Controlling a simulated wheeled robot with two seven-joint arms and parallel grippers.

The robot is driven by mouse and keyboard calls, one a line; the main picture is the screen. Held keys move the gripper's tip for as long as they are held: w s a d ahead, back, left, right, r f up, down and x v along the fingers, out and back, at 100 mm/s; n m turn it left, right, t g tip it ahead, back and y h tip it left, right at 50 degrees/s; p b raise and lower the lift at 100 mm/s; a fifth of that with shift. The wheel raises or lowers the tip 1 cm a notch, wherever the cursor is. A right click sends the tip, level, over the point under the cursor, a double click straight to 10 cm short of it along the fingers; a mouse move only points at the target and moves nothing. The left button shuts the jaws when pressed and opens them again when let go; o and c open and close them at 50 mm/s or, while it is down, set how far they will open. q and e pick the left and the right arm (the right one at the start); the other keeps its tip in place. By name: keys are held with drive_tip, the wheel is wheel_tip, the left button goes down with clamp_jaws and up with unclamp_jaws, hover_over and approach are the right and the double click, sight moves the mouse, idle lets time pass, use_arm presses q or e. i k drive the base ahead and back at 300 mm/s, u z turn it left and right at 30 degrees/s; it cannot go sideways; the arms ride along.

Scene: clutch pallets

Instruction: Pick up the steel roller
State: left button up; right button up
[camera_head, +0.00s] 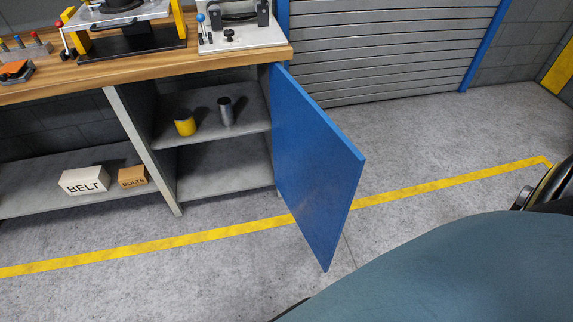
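A grey steel roller (226,113) stands upright on the upper shelf (200,143) of the cabinet under the workbench. It stands right of a short yellow cylinder (185,127), with a small gap between them. The cabinet's blue door (316,165) is wide open and swung out to the right of the shelf. Neither of my grippers shows in the head view.
The wooden benchtop (150,72) above the cabinet carries metal fixtures. A BELT box (85,181) and a BOLTS box (132,178) sit on the low shelf at left. The lower cabinet shelf (225,177) is empty. The floor in front is clear, crossed by a yellow line (170,242).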

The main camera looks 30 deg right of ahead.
sight(224, 103)
drive_tip(key=u, duration=2.45)
drive_tip(key=k, duration=2.1)
drive_tip(key=z, duration=2.1)
drive_tip(key=i, duration=1)
